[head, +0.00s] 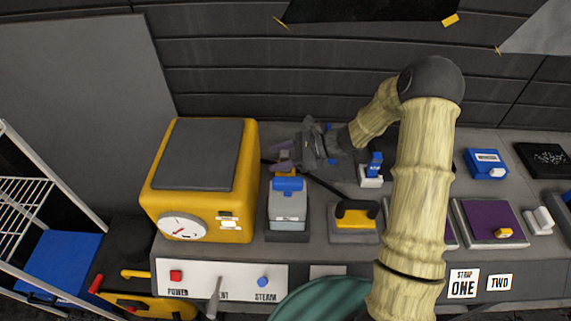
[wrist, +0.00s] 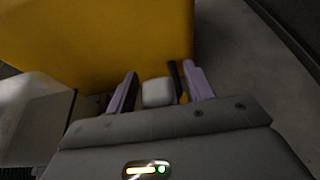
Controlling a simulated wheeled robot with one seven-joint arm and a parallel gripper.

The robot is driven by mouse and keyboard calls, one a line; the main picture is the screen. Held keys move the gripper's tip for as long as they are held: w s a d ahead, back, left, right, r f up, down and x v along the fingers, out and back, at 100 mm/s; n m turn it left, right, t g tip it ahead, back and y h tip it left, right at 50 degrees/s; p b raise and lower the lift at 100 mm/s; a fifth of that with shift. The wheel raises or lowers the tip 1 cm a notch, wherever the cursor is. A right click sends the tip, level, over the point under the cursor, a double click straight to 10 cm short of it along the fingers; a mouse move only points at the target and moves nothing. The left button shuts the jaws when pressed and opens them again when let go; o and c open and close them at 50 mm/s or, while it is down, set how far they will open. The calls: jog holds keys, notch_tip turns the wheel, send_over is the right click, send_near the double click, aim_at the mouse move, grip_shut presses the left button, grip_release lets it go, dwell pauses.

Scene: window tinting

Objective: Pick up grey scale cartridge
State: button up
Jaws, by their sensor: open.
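My gripper (head: 282,158) reaches in from the right behind the blue-topped grey container, close to the right side of the yellow machine. In the wrist view my gripper (wrist: 161,90) has its two purple-sided fingers apart. A small pale grey block (wrist: 157,92), which looks like the grey scale cartridge, shows between the fingers, nearer the left one. I cannot tell whether either finger touches it. A small orange-yellow piece shows beside it. In the head view my gripper and the container in front hide the block.
The yellow machine (head: 200,215) with a dial stands close to my gripper. The grey container (head: 288,207) with a blue top is in front of it. A black-handled yellow tool (head: 355,217), a small blue-and-white item (head: 372,172) and a purple pad (head: 490,218) lie rightward.

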jog(key=c, duration=1.1)
jog(key=shift+r, duration=0.1)
notch_tip(320, 180, up, 10)
jog(key=b, duration=0.1)
